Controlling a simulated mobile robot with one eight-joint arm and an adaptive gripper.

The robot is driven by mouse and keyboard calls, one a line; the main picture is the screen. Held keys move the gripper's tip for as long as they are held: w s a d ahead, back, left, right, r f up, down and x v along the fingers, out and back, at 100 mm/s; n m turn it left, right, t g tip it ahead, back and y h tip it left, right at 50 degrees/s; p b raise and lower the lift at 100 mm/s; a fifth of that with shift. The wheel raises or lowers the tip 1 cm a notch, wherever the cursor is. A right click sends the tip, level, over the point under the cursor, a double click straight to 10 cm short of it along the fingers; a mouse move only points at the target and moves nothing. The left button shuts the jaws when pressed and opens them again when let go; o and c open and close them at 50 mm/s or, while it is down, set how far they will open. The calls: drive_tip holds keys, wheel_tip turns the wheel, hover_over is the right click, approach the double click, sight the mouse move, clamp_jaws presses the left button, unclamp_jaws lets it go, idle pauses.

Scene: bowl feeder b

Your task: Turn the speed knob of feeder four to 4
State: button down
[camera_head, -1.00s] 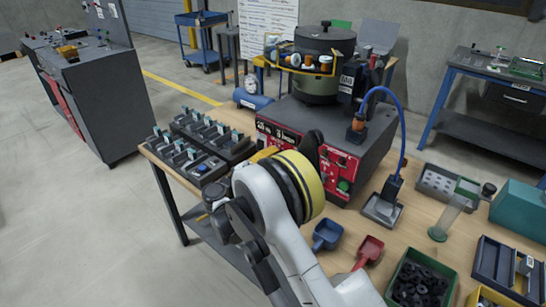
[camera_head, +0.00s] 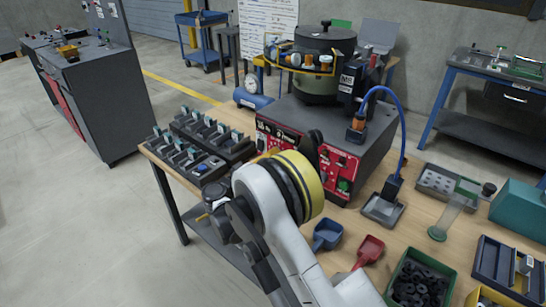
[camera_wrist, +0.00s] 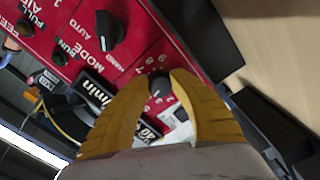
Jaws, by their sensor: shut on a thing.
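The feeder (camera_head: 372,156) is a grey box with a red front panel and a dark bowl on top, seen in the head view. In the wrist view the red panel (camera_wrist: 75,12) fills the upper left, turned at an angle. A small dark speed knob (camera_wrist: 158,84) has white numbers around it. My gripper (camera_wrist: 160,80) has its two yellow fingers closed on this knob, one on each side. The knob's pointer is too unclear to read against the numbers. In the head view my arm's yellow-banded wrist hides the fingers and the knob.
A larger black MODE knob (camera_wrist: 109,31) is close by on the panel. A tray of several dark holders (camera_head: 200,145) stands left of the feeder. Blue (camera_head: 327,234) and red (camera_head: 369,249) scoops and a green bin (camera_head: 402,264) lie in front on the bench.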

drive_tip(key=c, duration=1.1)
unclamp_jaws()
drive_tip(key=v, duration=1.2)
